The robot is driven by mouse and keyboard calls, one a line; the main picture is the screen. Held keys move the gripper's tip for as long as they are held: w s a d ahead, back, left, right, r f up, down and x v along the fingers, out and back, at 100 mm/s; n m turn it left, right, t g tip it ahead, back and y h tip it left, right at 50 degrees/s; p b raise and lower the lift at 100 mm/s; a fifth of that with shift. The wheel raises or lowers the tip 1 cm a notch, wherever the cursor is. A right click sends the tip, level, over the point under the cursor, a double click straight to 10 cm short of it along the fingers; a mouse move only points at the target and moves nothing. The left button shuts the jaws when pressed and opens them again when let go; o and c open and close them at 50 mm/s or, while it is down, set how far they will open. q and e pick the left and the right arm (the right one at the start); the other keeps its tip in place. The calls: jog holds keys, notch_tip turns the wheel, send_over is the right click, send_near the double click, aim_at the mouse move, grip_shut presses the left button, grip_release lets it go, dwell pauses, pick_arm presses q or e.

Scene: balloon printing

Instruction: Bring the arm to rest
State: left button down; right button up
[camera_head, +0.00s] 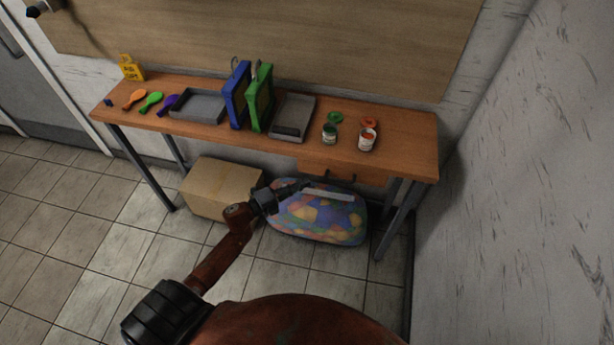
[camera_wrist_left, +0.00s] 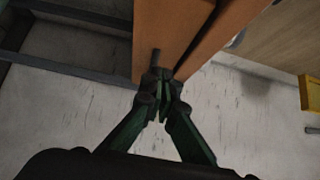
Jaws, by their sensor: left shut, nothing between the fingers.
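My left arm comes in from the bottom left in the head view. Its gripper (camera_head: 296,187) is in front of the table's front edge, below the tabletop in the picture and overlapping the colourful bag. In the left wrist view the fingers of my left gripper (camera_wrist_left: 162,82) are together with nothing between them. The orange-brown wood of the table (camera_wrist_left: 172,30) lies behind the fingertips there; I cannot tell whether they touch it. My right gripper is not in view.
The wooden table (camera_head: 400,130) carries a grey tray (camera_head: 198,106), a blue frame (camera_head: 236,95), a green frame (camera_head: 259,97), open paint jars (camera_head: 366,140) and small balloons (camera_head: 151,102). A cardboard box (camera_head: 221,188) and colourful bag (camera_head: 322,218) are below. Tiled floor is clear at left.

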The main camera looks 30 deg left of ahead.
pick_arm(q)
jog(key=v, duration=0.7)
jog(key=shift+f, duration=0.3)
jog(key=s+a+f+n+g+y, duration=0.1)
jog(key=s+a+f+n+y, duration=0.15)
jog(key=f, duration=0.45)
jog(key=s+a+f+n+y, duration=0.1)
jog(key=a+f+n+y, duration=0.1)
jog(key=f+n, duration=0.35)
jog(key=s+a+f+n+g+y, duration=0.1)
jog(key=s+a+f+n+y, duration=0.1)
jog(key=f, duration=0.7)
jog(key=s+f+n+g+y, duration=0.1)
jog(key=s+f+n+g, duration=0.1)
jog(key=s+f, duration=0.4)
jog(key=s+f+n+g+y, duration=0.1)
jog(key=s+f+n+g, duration=0.2)
jog(key=f, duration=0.6)
jog(key=s+d+f+n+g, duration=0.2)
jog(key=s+f, duration=0.4)
jog(key=s, duration=0.6)
jog(key=s+d+f+n+g, duration=0.2)
jog(key=s+d+f, duration=0.3)
jog(key=s, duration=0.8)
jog(key=s+d+f+n+g, duration=0.3)
jog(key=s+f, duration=0.4)
jog(key=s, duration=0.5)
jog(key=shift+s+d+f+g, duration=0.2)
jog(key=shift+d+f+g, duration=0.2)
jog(key=shift+d+g, duration=0.3)
